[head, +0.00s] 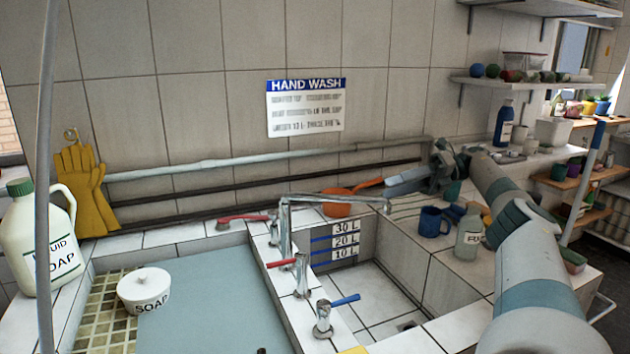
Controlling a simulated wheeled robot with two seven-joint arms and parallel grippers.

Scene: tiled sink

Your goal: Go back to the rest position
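My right arm comes in from the lower right and reaches over the tiled counter right of the sink. My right gripper (425,176) is at its far end, close to the back wall pipes. A flat grey-blue piece points left from it, near the handle of an orange pan (340,208). I cannot tell whether the fingers are apart or whether they hold anything. My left gripper is not in view.
The sink (385,300) has taps with red and blue handles and a tall spout (335,199). A blue mug (433,222) and a clear bottle (468,236) stand beside my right arm. A soap jug (38,235), yellow gloves (85,195) and a soap pot (145,290) are left.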

